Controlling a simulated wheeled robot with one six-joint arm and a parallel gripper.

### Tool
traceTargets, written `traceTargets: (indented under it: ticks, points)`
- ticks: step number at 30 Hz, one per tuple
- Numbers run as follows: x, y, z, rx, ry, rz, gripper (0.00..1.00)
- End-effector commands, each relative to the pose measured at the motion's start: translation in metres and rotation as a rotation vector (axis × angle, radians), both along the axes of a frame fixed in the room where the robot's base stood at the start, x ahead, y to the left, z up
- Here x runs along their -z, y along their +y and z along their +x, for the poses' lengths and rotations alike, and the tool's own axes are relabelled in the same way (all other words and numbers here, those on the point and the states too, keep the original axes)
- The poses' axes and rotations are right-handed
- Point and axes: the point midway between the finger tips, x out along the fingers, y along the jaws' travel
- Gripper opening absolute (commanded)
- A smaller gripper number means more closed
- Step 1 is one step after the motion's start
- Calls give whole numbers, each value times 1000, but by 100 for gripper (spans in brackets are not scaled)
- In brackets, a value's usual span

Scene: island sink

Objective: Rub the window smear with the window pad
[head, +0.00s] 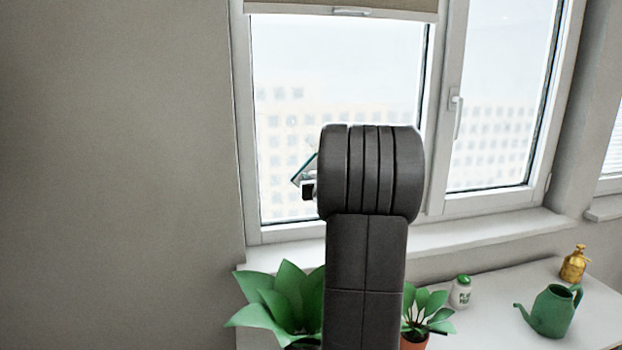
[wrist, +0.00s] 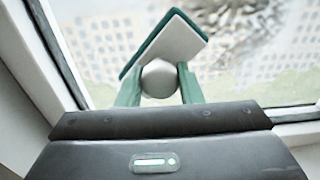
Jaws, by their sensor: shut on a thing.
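My gripper (wrist: 159,78) is shut on the pale knob of the window pad (wrist: 172,45), with one green finger on each side of the knob. The pad is a white plate with a dark green layer, and it sits tilted in front of the glass. A mottled grey-brown window smear (wrist: 243,18) shows on the pane in the wrist view, up and right of the pad. In the head view, only an edge of the pad (head: 303,171) shows left of my arm. The smear cannot be made out there; my arm covers part of the pane. I cannot tell whether the pad touches the glass.
The window frame (head: 434,120) and sill (head: 480,232) border the pane, with a handle (head: 456,112) on the right sash. Below stand a large green plant (head: 280,300), a small potted plant (head: 425,312), a white bottle (head: 461,292), a green watering can (head: 553,311) and a yellow bottle (head: 574,264).

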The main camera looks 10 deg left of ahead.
Motion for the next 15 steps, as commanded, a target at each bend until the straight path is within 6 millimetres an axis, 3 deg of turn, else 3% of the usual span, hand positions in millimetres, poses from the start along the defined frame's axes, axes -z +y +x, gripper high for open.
traceTargets:
  ticks: [6,15]
  points:
    - [-2,-19,7,1,0,-1,15]
    - [-2,-30,12,1,-2,0,15]
